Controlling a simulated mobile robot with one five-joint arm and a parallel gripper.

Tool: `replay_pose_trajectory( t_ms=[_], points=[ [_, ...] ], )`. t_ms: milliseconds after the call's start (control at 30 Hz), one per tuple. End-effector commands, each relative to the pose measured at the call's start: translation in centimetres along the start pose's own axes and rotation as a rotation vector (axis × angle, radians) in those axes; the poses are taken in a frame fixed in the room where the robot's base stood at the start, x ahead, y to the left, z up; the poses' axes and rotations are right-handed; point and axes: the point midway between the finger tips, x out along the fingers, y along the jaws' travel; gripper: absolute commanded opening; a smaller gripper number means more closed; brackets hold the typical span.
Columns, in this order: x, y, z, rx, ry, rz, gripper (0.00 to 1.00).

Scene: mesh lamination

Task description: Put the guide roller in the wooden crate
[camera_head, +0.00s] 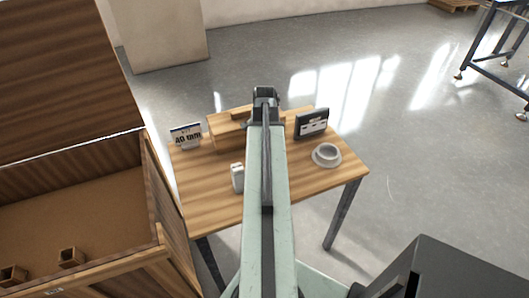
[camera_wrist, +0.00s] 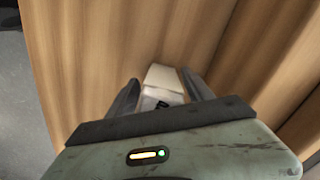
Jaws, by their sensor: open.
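A large open wooden crate (camera_head: 158,235) stands at the left, left of the wooden table (camera_head: 200,203). My gripper (camera_head: 265,92) is over the far part of the table in the head view, mostly hidden by my arm. In the wrist view my gripper (camera_wrist: 165,92) is open, with a pale block-like object (camera_wrist: 164,79) with a dark mark between or just beyond its fingers. I cannot tell whether it is touched. No guide roller can be made out for certain; my arm hides part of the table.
The table holds a sign (camera_head: 186,135), a wooden piece (camera_head: 225,126), a small white item (camera_head: 237,178), a dark box-like device (camera_head: 312,123) and a white cup on a saucer (camera_head: 326,154). Small wooden pieces (camera_head: 70,257) lie in the crate. Open floor lies right of the table.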

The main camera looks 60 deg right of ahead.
Motion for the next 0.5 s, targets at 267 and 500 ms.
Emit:
replay_pose_trajectory(
  t_ms=[267, 500],
  points=[
    [-0.24, 0.03, -0.02, 0.001, 0.0, 0.0, 0.18],
    [-0.24, 0.05, -0.05, 0.001, 0.0, 0.0, 0.0]
  ],
)
